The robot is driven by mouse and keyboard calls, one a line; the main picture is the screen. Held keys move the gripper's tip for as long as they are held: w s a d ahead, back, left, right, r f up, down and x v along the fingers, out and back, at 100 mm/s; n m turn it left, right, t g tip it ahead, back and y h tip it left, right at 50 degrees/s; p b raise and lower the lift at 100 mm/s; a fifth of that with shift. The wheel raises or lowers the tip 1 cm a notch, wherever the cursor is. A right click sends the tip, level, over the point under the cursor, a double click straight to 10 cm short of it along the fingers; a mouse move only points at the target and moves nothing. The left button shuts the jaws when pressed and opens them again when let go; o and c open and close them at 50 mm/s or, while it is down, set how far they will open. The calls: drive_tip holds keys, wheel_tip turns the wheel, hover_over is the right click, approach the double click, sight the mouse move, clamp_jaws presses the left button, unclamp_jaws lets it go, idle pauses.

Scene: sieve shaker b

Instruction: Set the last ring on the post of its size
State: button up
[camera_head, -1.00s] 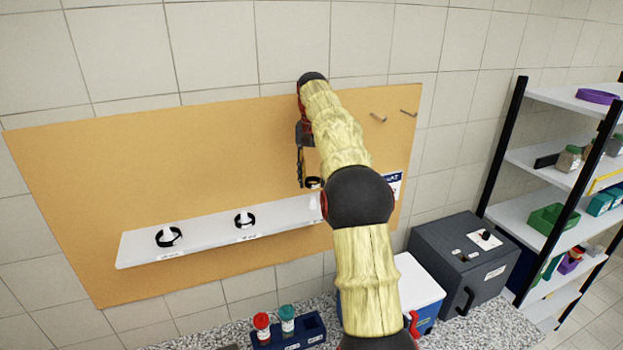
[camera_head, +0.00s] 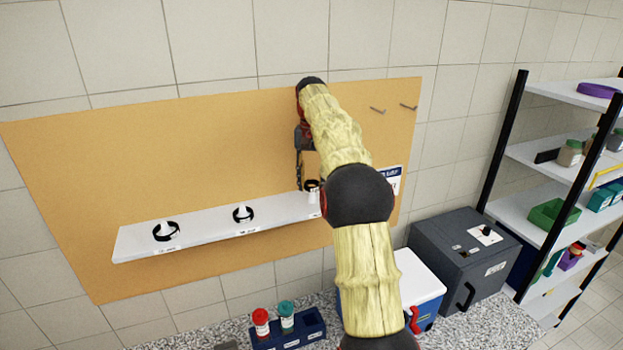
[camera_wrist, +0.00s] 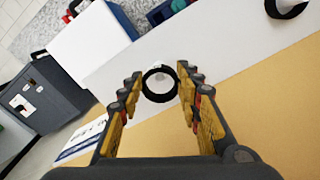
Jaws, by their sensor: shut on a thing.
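My gripper (camera_wrist: 160,84) is shut on a small black ring (camera_wrist: 160,101), held at the fingertips. In the head view the ring (camera_head: 312,184) is at the right part of the white shelf (camera_head: 205,232), just above or around the top of a pale post (camera_head: 313,197). In the wrist view a pale shape shows through the ring's opening; I cannot tell how far the ring is over the post. A large black ring (camera_head: 166,239) sits around the left post and a medium black ring (camera_head: 243,221) around the middle post. My arm hides the shelf's right end.
The shelf is fixed to a tan board (camera_head: 225,140) with two pegs at its upper right. Below are a rack (camera_head: 290,338) with red-capped and teal-capped bottles, a blue-and-white box (camera_head: 418,285) and a dark grey machine (camera_head: 462,260). A shelving unit stands right.

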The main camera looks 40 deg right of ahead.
sight(312, 195)
drive_tip(key=shift+f+b, duration=0.55)
drive_tip(key=shift+f, duration=0.65)
drive_tip(key=shift+p, duration=1.05)
idle(0.8)
drive_tip(key=shift+f+b, duration=0.75)
drive_tip(key=shift+f, duration=0.65)
drive_tip(key=o, duration=0.9)
drive_tip(key=shift+o, duration=0.4)
drive_tip(key=shift+r, duration=0.1)
wheel_tip(312, 195, up, 10)
drive_tip(key=shift+w, duration=0.1)
drive_tip(key=shift+r, duration=0.95)
